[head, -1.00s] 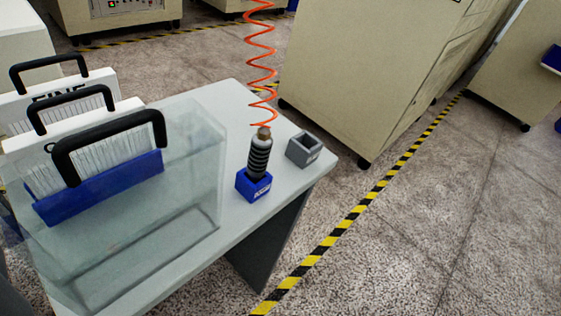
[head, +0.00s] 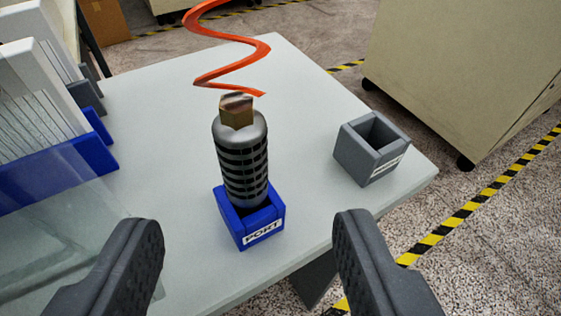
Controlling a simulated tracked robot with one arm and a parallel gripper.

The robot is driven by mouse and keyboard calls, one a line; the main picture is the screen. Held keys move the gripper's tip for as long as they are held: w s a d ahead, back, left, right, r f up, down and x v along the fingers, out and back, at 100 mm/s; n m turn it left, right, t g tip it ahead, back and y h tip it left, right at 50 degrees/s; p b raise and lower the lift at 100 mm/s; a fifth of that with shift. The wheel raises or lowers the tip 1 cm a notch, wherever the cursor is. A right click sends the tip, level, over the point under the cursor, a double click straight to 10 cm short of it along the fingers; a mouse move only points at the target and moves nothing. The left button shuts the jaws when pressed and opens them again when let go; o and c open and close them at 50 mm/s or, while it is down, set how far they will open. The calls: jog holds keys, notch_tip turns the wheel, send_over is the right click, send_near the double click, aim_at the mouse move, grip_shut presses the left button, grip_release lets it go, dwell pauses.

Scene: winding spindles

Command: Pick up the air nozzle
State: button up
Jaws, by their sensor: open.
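The air nozzle (head: 241,160) stands upright in a blue holder (head: 250,226) marked "PORT" on the table. It has a silver body with black ribs and a brass hex fitting on top. An orange coiled hose (head: 236,38) hangs above the fitting. My gripper (head: 250,245) is open and empty, with one dark finger at the lower left and one at the lower right of the head view. The nozzle lies beyond the fingertips, between them in the picture, and is not touched. The nozzle's lower end is hidden inside the holder.
An empty grey square holder (head: 371,147) stands to the right on the table (head: 300,90). Blue-based racks with white panels (head: 40,110) and a clear panel (head: 75,235) are at the left. A beige cabinet (head: 465,75) stands behind the table's right edge.

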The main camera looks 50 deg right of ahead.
aim_at(249, 154)
jog(key=x, duration=0.6)
jog(key=shift+w, duration=0.15)
jog(key=shift+b+x, duration=0.35)
jog(key=shift+x, duration=2.55)
jog(key=shift+w+a+r, duration=0.15)
jog(key=c, duration=1.1)
